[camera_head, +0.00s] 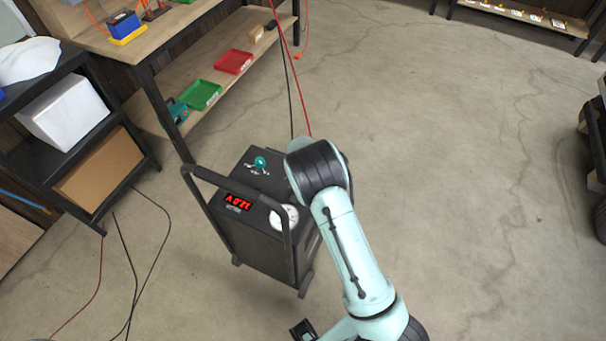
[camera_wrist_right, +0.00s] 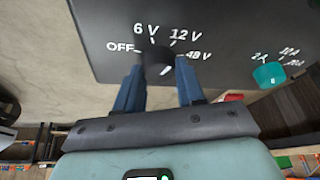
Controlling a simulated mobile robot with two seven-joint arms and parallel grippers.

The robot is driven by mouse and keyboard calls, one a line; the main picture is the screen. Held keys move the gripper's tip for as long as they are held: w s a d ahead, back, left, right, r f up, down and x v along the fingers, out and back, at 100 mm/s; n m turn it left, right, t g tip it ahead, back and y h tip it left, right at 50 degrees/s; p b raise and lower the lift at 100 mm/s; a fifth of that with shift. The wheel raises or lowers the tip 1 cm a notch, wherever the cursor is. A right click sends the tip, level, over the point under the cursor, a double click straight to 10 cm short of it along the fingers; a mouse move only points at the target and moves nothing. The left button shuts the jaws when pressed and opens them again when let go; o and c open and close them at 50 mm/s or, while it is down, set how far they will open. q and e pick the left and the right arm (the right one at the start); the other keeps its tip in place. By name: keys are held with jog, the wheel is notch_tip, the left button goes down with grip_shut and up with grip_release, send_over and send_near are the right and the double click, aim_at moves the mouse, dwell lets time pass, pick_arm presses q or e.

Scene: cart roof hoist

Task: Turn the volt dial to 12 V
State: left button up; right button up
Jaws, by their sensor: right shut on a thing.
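The volt dial (camera_wrist_right: 155,58) is a dark knob on the black top of the cart. In the right wrist view, white labels OFF, 6 V, 12 V and 48 V fan around its far side. My right gripper (camera_wrist_right: 158,84) has its blue fingers on either side of the knob and is shut on it. A short white mark shows near the knob's lower right; I cannot tell clearly which label the knob points to. In the head view my right arm covers the dial and gripper. My left gripper is not in view.
The black cart (camera_head: 252,250) has a handle bar, a red lit display (camera_head: 238,202), a white round gauge (camera_head: 284,217) and a teal knob (camera_head: 260,162), which also shows in the right wrist view (camera_wrist_right: 269,75). Shelves stand at the left.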

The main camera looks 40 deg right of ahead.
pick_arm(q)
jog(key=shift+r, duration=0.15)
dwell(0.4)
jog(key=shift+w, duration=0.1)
pick_arm(e)
jog(key=o, duration=1)
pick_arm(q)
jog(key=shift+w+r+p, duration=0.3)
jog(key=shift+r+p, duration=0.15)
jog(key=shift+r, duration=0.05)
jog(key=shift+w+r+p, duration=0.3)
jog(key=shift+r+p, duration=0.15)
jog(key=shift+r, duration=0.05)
pick_arm(e)
jog(key=v, duration=1.3)
jog(key=shift+a+r, duration=0.1)
jog(key=shift+r, duration=0.05)
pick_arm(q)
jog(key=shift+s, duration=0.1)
